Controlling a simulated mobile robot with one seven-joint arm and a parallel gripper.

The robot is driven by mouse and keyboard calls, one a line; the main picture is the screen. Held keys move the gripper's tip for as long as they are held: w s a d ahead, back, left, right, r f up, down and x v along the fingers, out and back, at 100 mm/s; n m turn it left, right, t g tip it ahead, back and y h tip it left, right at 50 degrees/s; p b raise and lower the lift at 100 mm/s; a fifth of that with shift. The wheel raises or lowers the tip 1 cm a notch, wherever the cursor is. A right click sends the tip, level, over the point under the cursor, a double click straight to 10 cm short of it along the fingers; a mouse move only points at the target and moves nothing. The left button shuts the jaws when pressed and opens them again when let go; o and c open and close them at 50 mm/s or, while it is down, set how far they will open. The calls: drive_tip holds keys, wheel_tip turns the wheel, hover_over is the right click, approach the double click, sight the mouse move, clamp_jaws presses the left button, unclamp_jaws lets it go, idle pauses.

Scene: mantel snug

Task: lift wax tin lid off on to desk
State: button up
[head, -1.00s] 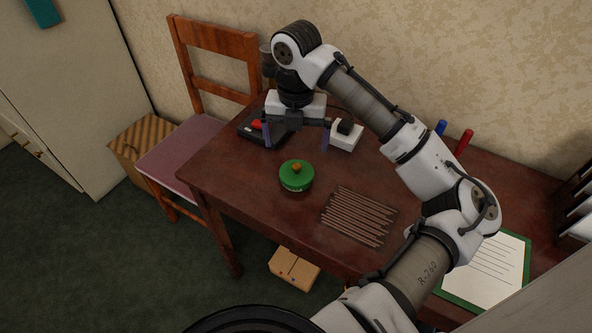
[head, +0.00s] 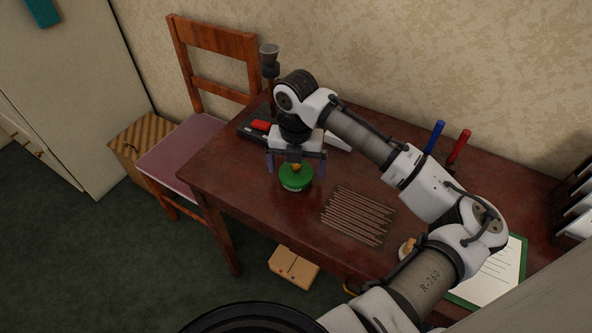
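The wax tin (head: 296,183) is a round green tin on the desk (head: 230,188), near its front left. Its green lid (head: 296,174) is on top, with an orange-brown knob (head: 295,166) in the middle. My gripper (head: 296,171) points down over the tin. Its two fingers are spread wide, one at the left and one at the right of the lid, and it looks empty. The knob sits just under the palm, partly hidden. I cannot tell whether anything touches the lid.
A ribbed brown mat (head: 357,215) lies right of the tin. A black item with a red part (head: 261,125) and a white block (head: 338,142) are behind my gripper. Blue (head: 434,137) and red (head: 459,146) upright things and a clipboard (head: 497,271) are to the right. Bare desk lies left of the tin.

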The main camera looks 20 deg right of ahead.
drive_tip(key=c, duration=0.7)
